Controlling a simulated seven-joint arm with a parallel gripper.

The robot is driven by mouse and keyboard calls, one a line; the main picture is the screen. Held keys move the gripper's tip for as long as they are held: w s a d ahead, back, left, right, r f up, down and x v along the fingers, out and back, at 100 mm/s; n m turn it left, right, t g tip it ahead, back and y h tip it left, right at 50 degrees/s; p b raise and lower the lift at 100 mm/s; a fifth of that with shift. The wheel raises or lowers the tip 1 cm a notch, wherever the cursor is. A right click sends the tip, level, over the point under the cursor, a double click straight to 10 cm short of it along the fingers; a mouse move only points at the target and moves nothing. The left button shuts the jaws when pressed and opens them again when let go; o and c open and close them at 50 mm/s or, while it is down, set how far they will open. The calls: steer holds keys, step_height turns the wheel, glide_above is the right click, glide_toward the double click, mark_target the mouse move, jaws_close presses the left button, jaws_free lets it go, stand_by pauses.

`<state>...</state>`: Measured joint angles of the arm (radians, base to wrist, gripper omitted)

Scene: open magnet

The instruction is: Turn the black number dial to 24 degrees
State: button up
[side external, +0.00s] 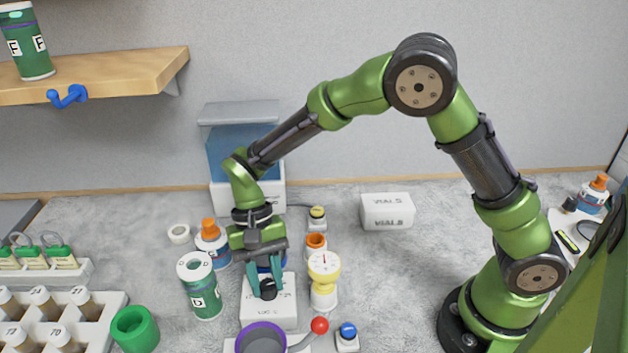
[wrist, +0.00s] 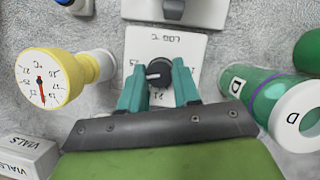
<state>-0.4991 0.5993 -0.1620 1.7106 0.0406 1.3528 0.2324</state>
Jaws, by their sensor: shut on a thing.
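The black dial (wrist: 158,70) sits on a white box (side external: 268,312) on the bench. A white pointer mark on the dial faces left in the wrist view; the printed numbers around it are partly hidden and too small to read surely. My gripper (side external: 264,284) points down over the box, its teal fingers shut on the dial from both sides. It also shows in the wrist view (wrist: 159,82). A yellow gauge (side external: 324,265) with a red needle stands just right of the box; its face shows in the wrist view (wrist: 44,78).
A green-and-white canister (side external: 201,290) stands close left of the box, with an orange-capped bottle (side external: 210,240) behind. A red-knobbed lever (side external: 319,325) and blue button (side external: 347,335) are in front. A vials box (side external: 387,210) lies behind right, with clear bench around it.

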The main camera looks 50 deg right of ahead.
stand_by(0.5)
steer(key=o, duration=1.1)
steer(key=shift+c, duration=0.2)
steer(key=v, duration=1.7)
steer(key=shift+s, duration=0.1)
steer(key=s+d+r+n+t, duration=0.1)
steer(key=s+d+r+t, duration=0.2)
steer(key=s+d+t, duration=0.8)
steer(key=s+d, duration=0.2)
steer(key=s, duration=0.3)
steer(key=shift+s+d+n, duration=0.25)
steer(key=shift+s+n, duration=0.1)
steer(key=shift+n, duration=0.05)
